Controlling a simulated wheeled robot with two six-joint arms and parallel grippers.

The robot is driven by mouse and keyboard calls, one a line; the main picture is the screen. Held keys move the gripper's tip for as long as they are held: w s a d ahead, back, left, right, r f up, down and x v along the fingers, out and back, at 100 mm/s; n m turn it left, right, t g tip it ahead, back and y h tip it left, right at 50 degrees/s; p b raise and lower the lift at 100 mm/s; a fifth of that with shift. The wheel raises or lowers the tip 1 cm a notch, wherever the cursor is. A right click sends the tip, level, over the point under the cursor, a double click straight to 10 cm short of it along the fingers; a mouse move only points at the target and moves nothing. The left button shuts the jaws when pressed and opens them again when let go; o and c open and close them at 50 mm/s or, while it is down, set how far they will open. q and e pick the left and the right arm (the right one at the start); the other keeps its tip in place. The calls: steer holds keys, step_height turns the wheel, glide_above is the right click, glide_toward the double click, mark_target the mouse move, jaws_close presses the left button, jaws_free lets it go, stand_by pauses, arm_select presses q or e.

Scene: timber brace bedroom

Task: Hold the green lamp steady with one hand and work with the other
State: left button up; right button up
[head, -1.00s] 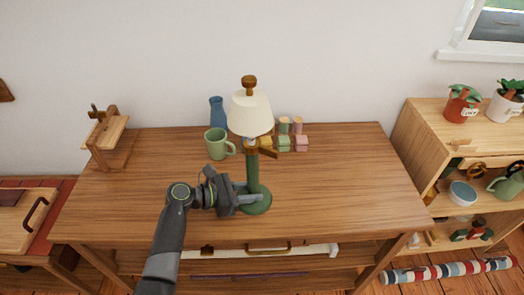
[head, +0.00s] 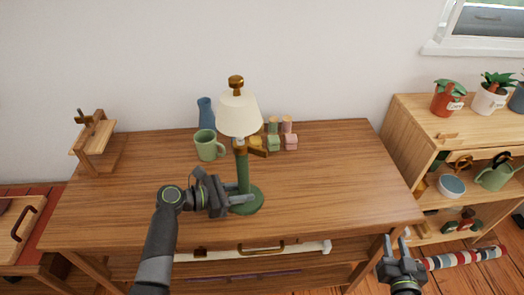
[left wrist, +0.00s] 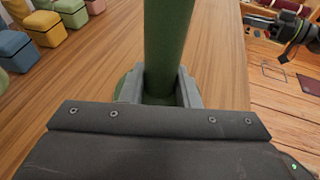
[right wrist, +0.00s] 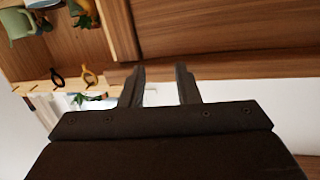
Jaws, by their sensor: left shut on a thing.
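The green lamp (head: 243,172) stands upright on the wooden table (head: 330,190), with a cream shade (head: 240,115), a brown wooden knob (head: 236,83) on top and a round green base. My left gripper (head: 242,200) is shut on the lamp's green stem, low near the base. In the left wrist view the stem (left wrist: 165,45) stands between both fingers. My right gripper (head: 396,250) is open and empty, off the table's front right corner. Its fingers (right wrist: 160,85) are apart in the right wrist view.
A wooden stand (head: 92,143) is at the table's left. A shelf (head: 405,125) with plants is at right. The table's right part is clear.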

step_height(320, 180, up, 5)
steer(key=w+t, duration=0.1)
steer(key=n+g+y, duration=0.8)
steer(key=n+y, duration=0.8)
steer(key=y, duration=0.4)
glide_toward(267, 155)
steer(key=x, duration=1.1)
steer(key=shift+a+r, duration=0.1)
steer(key=shift+r, duration=0.05)
jaws_close()
